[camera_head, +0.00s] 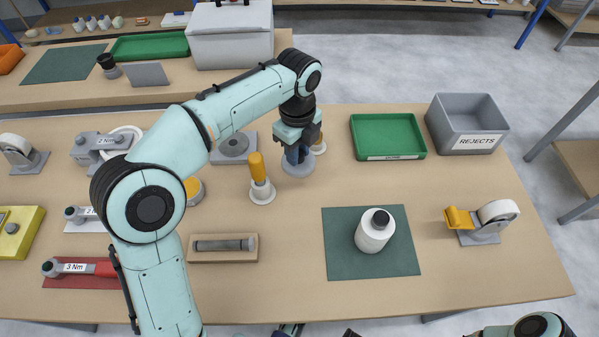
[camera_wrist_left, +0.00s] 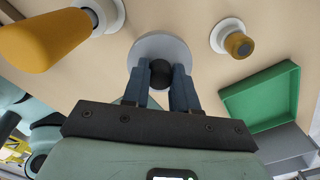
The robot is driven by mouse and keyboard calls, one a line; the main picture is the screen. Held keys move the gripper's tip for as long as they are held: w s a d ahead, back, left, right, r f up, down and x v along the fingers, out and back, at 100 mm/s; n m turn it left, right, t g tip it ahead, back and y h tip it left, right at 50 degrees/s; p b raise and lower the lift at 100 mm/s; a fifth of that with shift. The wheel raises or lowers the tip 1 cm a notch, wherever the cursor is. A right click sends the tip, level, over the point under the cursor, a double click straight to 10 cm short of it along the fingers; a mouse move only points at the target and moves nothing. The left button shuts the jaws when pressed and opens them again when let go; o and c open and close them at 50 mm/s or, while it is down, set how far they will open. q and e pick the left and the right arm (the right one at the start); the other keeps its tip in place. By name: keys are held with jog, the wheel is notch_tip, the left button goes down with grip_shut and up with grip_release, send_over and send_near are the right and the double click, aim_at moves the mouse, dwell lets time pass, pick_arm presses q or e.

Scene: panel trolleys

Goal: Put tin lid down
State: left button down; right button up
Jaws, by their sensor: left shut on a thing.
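My left gripper (camera_wrist_left: 160,88) is shut on the black knob of the tin lid (camera_wrist_left: 172,47), a round grey disc. In the head view the lid (camera_head: 300,169) shows below my left gripper (camera_head: 299,150), over the middle of the bench. The fingers point down and hide part of the lid. The lid looks flat and close to the bench top, but I cannot tell whether it touches.
An orange-handled tool on a white base (camera_head: 262,188) stands just left of the lid, and a small white-based item (camera_head: 318,146) just behind it. A green tray (camera_head: 388,137), grey rejects bin (camera_head: 467,125) and green mat (camera_head: 340,262) with a white bottle (camera_head: 375,232) are to the right.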

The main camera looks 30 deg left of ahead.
aim_at(298, 178)
pick_arm(q)
notch_tip(298, 178, down, 8)
jog(key=shift+r+b, duration=0.25)
jog(key=shift+b, duration=0.7)
pick_arm(e)
jog(key=shift+t+h, duration=0.3)
jog(key=shift+t, duration=0.3)
jog(key=w+f, duration=0.1)
jog(key=w+d+f, duration=0.1)
jog(key=w+f, duration=0.1)
jog(key=shift+w+d, duration=0.35)
pick_arm(q)
jog(key=c, duration=0.9)
grip_release()
jog(key=shift+f, duration=0.1)
